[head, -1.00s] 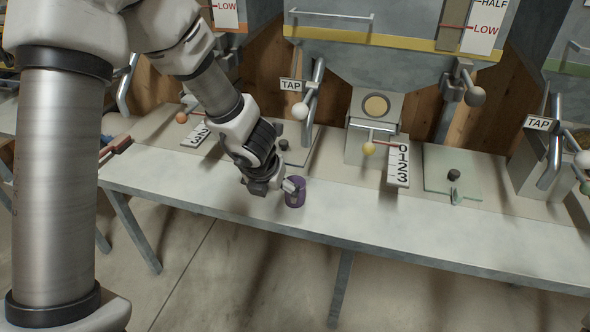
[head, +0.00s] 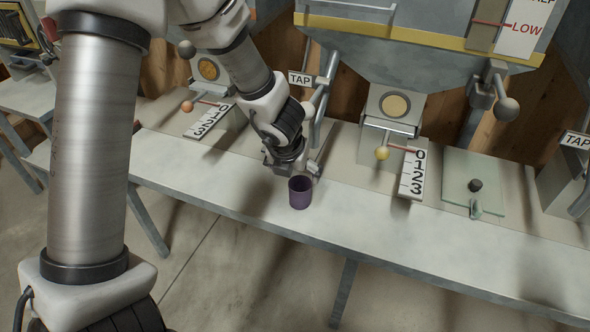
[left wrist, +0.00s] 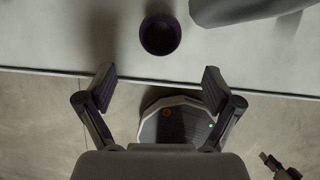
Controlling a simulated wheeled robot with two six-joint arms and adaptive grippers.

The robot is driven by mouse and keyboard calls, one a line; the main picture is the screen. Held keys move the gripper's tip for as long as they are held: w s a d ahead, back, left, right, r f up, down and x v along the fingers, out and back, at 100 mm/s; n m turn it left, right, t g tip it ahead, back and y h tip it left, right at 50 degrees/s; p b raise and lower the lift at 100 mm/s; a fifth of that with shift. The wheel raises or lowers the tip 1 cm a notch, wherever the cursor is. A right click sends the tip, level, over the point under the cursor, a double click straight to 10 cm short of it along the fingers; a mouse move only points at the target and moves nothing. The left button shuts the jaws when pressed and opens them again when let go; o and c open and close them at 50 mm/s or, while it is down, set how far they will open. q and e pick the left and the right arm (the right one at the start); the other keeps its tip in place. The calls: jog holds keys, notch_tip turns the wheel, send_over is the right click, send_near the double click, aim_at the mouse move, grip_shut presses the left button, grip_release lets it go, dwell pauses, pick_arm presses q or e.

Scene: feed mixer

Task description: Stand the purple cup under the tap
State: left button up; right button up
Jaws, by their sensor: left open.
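The purple cup (head: 300,193) stands upright on the grey bench near its front edge, its open top showing. In the left wrist view the cup (left wrist: 160,34) lies beyond the fingertips, apart from them. My right gripper cannot be clearly made out.
A yellow-knobbed lever (head: 382,153) and a 0-1-2-3 scale (head: 413,172) stand right of the tap. A glass-like plate with a dark knob (head: 475,186) is farther right. An orange-knobbed lever (head: 187,106) is at left. The bench front (head: 400,235) is clear.

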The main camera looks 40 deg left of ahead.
aim_at(299, 186)
pick_arm(q)
jog(key=b+x, duration=0.4)
jog(key=x, duration=0.6)
jog(key=shift+w+f, duration=0.1)
jog(key=shift+f, duration=0.3)
jog(key=shift+w+a+f+b, duration=0.1)
jog(key=shift+w+f+b, duration=0.15)
jog(key=shift+f+b, duration=0.2)
jog(key=c, duration=1.2)
